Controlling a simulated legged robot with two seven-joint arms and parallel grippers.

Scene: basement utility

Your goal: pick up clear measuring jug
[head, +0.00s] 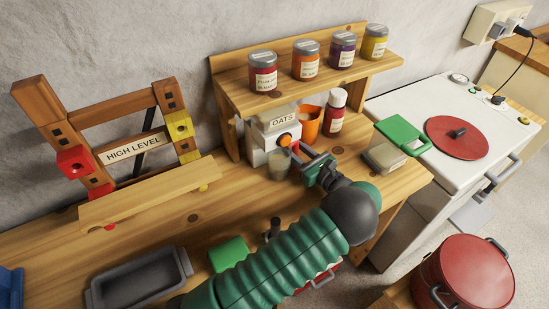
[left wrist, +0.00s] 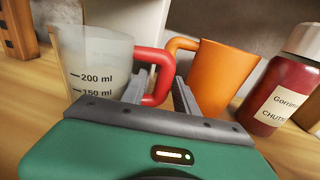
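The clear measuring jug (head: 280,164) stands upright on the wooden worktop, in front of the white oats dispenser. In the left wrist view the jug (left wrist: 95,62) is at the left, with "200 ml" and "150 ml" marks and a red handle (left wrist: 155,62) on its right side. My left gripper (head: 308,163) reaches in low from the right of the jug. In the left wrist view its fingers (left wrist: 160,92) are apart, with the red handle between them; I cannot tell whether they touch it. My right gripper is not in view.
An orange mug (left wrist: 222,72) and a red bottle (left wrist: 285,95) stand close to the right of the handle. The oats dispenser (head: 262,143) is behind the jug, under a shelf (head: 235,95) of jars. A green-lidded container (head: 385,155) is farther right. Bare worktop (head: 235,195) lies left.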

